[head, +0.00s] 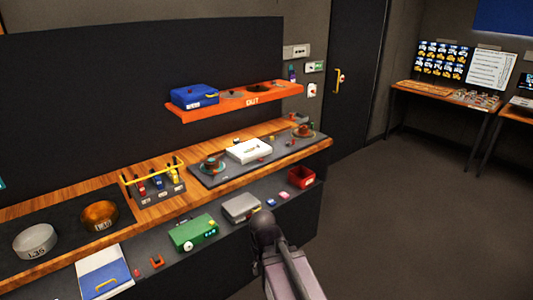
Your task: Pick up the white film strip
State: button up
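I cannot make out a white film strip for certain at this size. A white, flat, box-like thing (249,151) lies on the dark panel (224,173) at the middle of the wooden bench, between two round reddish-brown fittings (213,163) and (304,130). I cannot tell whether the strip is on or in it. My arm (287,265) rises from the bottom edge, in front of the bench, and ends in view at a dark rounded joint. No gripper fingers show.
An orange shelf (202,110) with a blue case (195,96) overhangs the bench. The front ledge holds a green box (193,232), a grey box (241,208) and a red bin (301,177). Two bowls (35,242) (100,215) stand left. Floor (420,220) is clear at right.

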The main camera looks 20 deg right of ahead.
aim_at(258, 145)
jog(key=z, duration=0.2)
jog(key=i, duration=0.9)
jog(key=z, duration=0.05)
jog(key=k, duration=0.65)
jog(key=u, duration=0.2)
jog(key=i, duration=0.3)
jog(key=u, duration=0.05)
